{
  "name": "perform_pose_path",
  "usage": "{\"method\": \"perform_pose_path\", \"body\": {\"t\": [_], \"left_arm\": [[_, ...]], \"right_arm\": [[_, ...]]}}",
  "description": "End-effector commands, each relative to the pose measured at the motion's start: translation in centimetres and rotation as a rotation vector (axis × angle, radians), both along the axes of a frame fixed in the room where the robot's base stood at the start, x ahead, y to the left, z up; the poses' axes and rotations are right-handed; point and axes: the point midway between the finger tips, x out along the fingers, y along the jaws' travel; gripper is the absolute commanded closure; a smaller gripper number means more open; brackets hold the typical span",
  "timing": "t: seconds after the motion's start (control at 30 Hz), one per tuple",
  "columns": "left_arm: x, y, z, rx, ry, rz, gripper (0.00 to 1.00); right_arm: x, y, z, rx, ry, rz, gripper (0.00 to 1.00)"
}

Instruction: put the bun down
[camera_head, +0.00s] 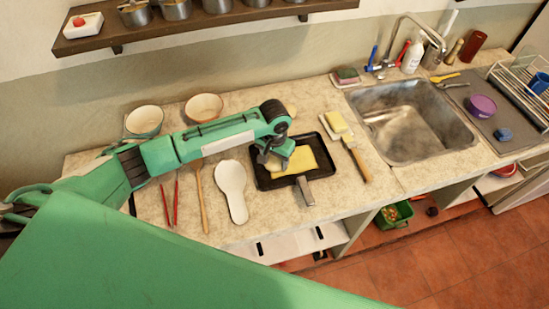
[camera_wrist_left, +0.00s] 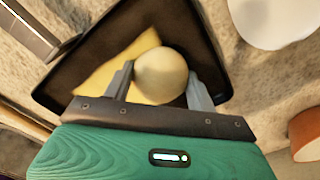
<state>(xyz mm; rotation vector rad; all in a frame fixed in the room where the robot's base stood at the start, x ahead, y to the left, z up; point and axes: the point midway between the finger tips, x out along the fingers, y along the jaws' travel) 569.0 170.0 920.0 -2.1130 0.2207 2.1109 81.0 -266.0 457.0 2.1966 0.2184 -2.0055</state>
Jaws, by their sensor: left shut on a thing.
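The pale round bun (camera_wrist_left: 161,76) is between the two fingers of my left gripper (camera_wrist_left: 158,88) in the left wrist view. My left gripper (camera_head: 271,156) is shut on it, over the dark square pan (camera_head: 267,181). The pan also shows in the left wrist view (camera_wrist_left: 95,65), with a flat yellow piece (camera_wrist_left: 115,75) in it beside and behind the bun. In the head view the yellow piece (camera_head: 302,160) lies in the pan, and the gripper mostly hides the bun. I cannot tell whether the bun touches it. My right gripper is out of view.
A white spoon rest (camera_head: 232,190), a wooden utensil (camera_head: 200,195) and red chopsticks (camera_head: 171,204) lie left of the pan. A wooden-handled spatula (camera_head: 357,160) lies right of it, before the sink (camera_head: 415,115). Two bowls (camera_head: 204,106) (camera_head: 145,120) stand behind my arm.

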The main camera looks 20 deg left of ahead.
Motion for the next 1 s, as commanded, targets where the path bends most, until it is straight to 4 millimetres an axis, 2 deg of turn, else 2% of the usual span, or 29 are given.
{"method": "perform_pose_path", "body": {"t": [0.1,0.13,0.23,0.53,0.67,0.77,1.0], "left_arm": [[0.0,0.0,-0.2,0.0,0.001,0.001,0.65],[0.0,0.0,-0.2,0.0,0.0,0.001,0.41],[0.0,0.0,-0.2,0.0,0.0,0.0,0.21],[0.0,0.0,-0.1,0.0,0.0,0.0,0.21],[0.0,0.0,0.9,0.0,-0.002,0.0,0.21],[0.1,0.0,2.5,-0.002,-0.003,0.0,0.21],[0.1,0.0,7.8,-0.002,-0.005,0.0,0.21]], "right_arm": [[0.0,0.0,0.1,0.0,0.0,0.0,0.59],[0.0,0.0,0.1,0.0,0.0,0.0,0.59],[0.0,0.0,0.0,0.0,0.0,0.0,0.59],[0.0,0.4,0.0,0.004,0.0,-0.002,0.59],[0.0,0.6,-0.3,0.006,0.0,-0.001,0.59],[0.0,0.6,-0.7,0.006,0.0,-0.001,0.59],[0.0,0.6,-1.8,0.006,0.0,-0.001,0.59]]}}
